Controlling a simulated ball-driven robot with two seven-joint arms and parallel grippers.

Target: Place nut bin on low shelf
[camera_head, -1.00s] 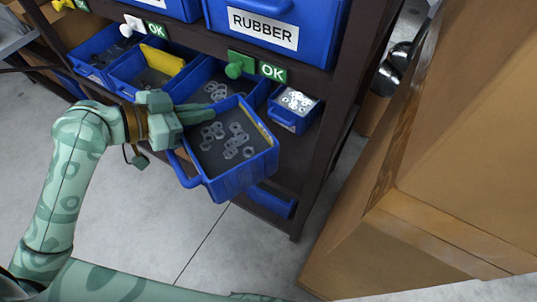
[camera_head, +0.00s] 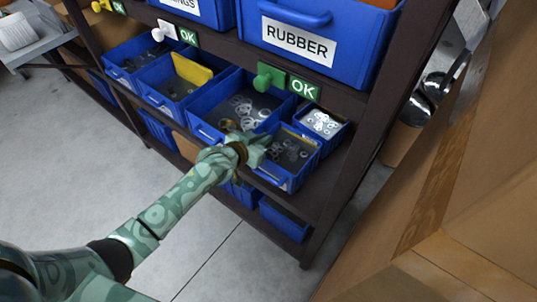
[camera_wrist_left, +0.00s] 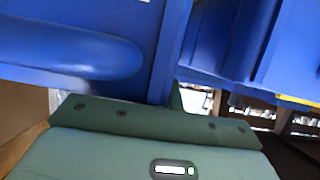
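The nut bin (camera_head: 288,184) is a small blue open bin with several grey nuts in it. In the head view it is at the low shelf, right of a wider blue bin of rings (camera_head: 207,121) and in front of a small bin of pale nuts (camera_head: 340,138). My left gripper (camera_head: 262,148) is at the nut bin's left wall and appears shut on it; the fingertips are partly hidden. The left wrist view shows my green gripper body close below blue bin surfaces. I cannot tell whether the bin rests fully on the shelf. My right gripper is not in view.
Blue bins with yellow and grey contents (camera_head: 165,98) fill the shelf to the left. A large bin labelled RUBBER (camera_head: 350,45) stands on the shelf above. Another blue bin (camera_head: 284,220) sits underneath. A tall brown box (camera_head: 440,200) stands to the right.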

